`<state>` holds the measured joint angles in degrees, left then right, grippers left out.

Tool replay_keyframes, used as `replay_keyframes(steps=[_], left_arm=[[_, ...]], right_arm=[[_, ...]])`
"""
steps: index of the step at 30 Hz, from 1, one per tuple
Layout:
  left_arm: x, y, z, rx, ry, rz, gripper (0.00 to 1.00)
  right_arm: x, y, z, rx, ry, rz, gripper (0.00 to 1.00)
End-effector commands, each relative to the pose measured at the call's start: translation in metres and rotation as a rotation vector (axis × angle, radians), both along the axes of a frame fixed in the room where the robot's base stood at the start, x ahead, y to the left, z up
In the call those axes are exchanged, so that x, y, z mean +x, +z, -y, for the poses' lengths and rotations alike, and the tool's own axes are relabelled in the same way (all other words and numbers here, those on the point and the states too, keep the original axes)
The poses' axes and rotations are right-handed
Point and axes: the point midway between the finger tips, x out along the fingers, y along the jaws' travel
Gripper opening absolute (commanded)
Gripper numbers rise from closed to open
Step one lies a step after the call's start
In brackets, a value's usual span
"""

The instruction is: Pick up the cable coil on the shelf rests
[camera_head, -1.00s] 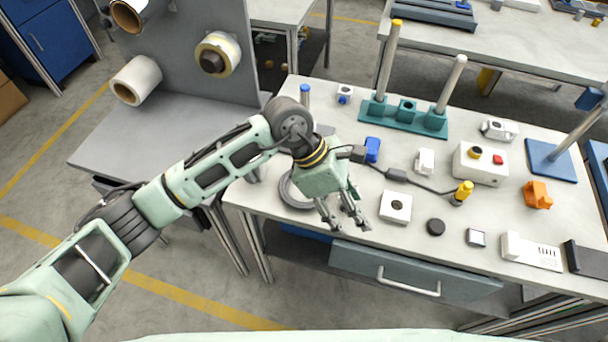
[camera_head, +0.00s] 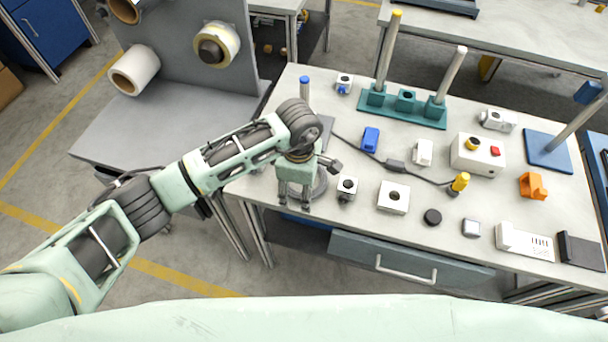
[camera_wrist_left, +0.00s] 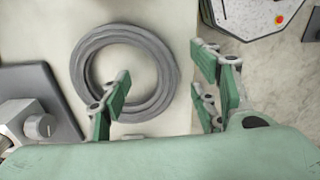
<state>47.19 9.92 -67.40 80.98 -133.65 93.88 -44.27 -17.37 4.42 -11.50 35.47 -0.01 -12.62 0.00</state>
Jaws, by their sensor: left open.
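The cable coil is a dark grey ring lying flat on the light worktable (camera_head: 375,230). In the head view my left gripper hides most of it, and only its right edge (camera_head: 321,186) shows. In the left wrist view almost the whole coil (camera_wrist_left: 126,33) shows. My left gripper (camera_head: 294,206) is open and points down over the coil. In the left wrist view its fingers (camera_wrist_left: 160,65) lie either side of the coil's right part. One finger overlaps the ring's lower middle, the other is past its right side. I cannot tell any contact.
A small white block with a round knob (camera_head: 347,186) stands just right of the gripper. A grey-based post with a blue top (camera_head: 304,90) is behind the arm. A black cable with a connector (camera_head: 395,165) crosses the table. A white square block (camera_head: 393,196) lies further right.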

Motion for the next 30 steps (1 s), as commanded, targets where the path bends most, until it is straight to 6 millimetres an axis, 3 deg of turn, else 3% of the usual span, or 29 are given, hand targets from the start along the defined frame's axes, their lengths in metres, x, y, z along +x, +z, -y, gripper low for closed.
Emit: replay_keyframes(steps=[6,25,30], left_arm=[[0.0003,-0.0008,0.0002,-0.001,0.000,0.001,0.56],[0.0003,-0.0005,0.0000,-0.001,0.000,0.001,0.01],[0.0006,-0.0001,0.0002,-0.001,0.000,0.002,0.00]], right_arm=[[0.0016,-0.0003,0.0032,-0.004,0.000,0.002,0.00],[0.0039,-0.0001,0.0040,-0.005,0.000,0.005,0.00],[0.0040,-0.0001,0.0038,-0.004,0.000,0.005,0.00]])
